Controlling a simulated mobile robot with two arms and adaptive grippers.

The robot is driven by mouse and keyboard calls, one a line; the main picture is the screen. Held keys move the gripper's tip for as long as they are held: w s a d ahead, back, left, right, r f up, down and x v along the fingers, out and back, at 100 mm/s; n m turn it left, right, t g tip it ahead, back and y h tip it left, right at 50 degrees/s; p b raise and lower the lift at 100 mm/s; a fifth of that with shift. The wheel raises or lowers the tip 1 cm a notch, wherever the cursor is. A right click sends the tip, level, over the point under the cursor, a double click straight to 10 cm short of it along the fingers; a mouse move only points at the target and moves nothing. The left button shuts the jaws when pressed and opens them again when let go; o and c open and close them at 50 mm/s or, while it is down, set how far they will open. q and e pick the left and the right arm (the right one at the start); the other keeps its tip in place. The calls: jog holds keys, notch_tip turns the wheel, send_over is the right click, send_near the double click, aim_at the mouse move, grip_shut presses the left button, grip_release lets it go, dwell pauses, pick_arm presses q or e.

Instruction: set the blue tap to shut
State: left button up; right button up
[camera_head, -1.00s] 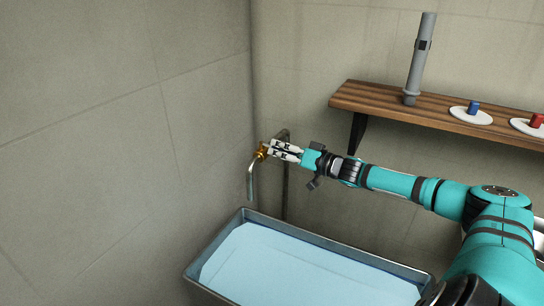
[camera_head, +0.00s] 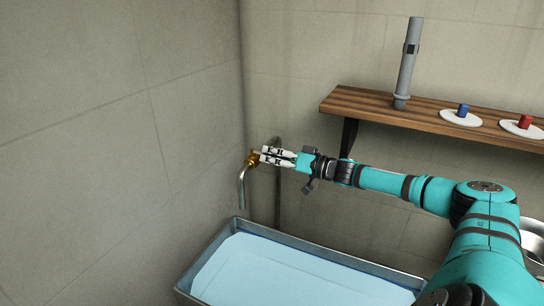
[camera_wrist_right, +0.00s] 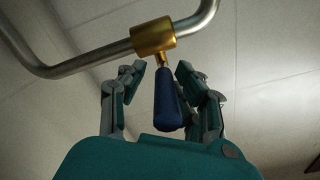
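The tap has a brass body (camera_head: 252,159) on a bent metal pipe by the wall corner, with its spout (camera_head: 242,187) pointing down. Its blue lever (camera_wrist_right: 168,108) shows in the right wrist view, hanging from the brass body (camera_wrist_right: 153,37). My right gripper (camera_head: 264,156) is at the tap from the right in the head view. In the right wrist view its fingers (camera_wrist_right: 160,74) are apart, one on each side of the lever, with gaps showing. The lever is hidden by the fingers in the head view. My left gripper is not in view.
A metal tank (camera_head: 318,251) with pale blue liquid stands below the tap. A wooden shelf (camera_head: 365,103) on the back wall holds a grey tube (camera_head: 407,62), a blue block (camera_head: 463,110) and a red block (camera_head: 525,121) on white discs. A metal bowl (camera_head: 533,239) is at the right edge.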

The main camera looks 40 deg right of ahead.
jog(key=shift+s+a+r, duration=0.1)
jog(key=shift+a+r, duration=0.05)
jog(key=shift+s+d, duration=0.3)
jog(key=shift+s, duration=0.2)
jog(key=v, duration=1.1)
jog(key=shift+a, duration=0.1)
